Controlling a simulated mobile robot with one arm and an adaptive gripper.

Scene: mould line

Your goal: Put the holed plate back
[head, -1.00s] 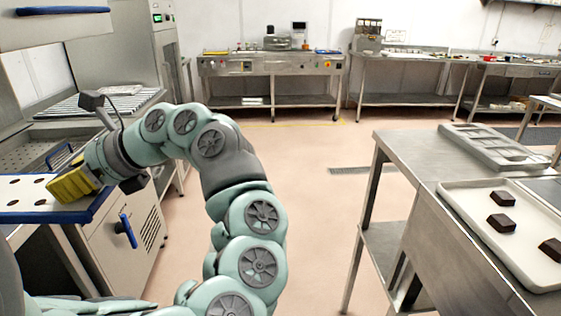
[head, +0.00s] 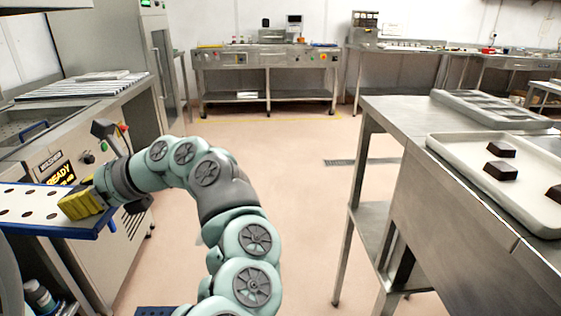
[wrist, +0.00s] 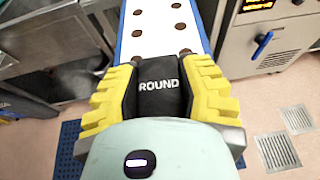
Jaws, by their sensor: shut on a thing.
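The holed plate (head: 28,200) is a flat white plate with blue edges and dark round holes. It sticks out to the left of my gripper (head: 82,203) in the head view, and its far end is cut off by the picture edge. In the wrist view the plate (wrist: 150,44) runs away from me. My yellow-padded gripper (wrist: 158,82) is shut on the plate's black end grip marked "ROUND" (wrist: 158,98). The plate looks about level and is held in the air above the floor.
A machine (head: 98,190) with a "READY" display stands behind the plate at left. A steel table (head: 400,125) at right bears a white tray (head: 450,148) with dark pieces and a grey mould (head: 470,100). The floor (head: 290,150) between is clear.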

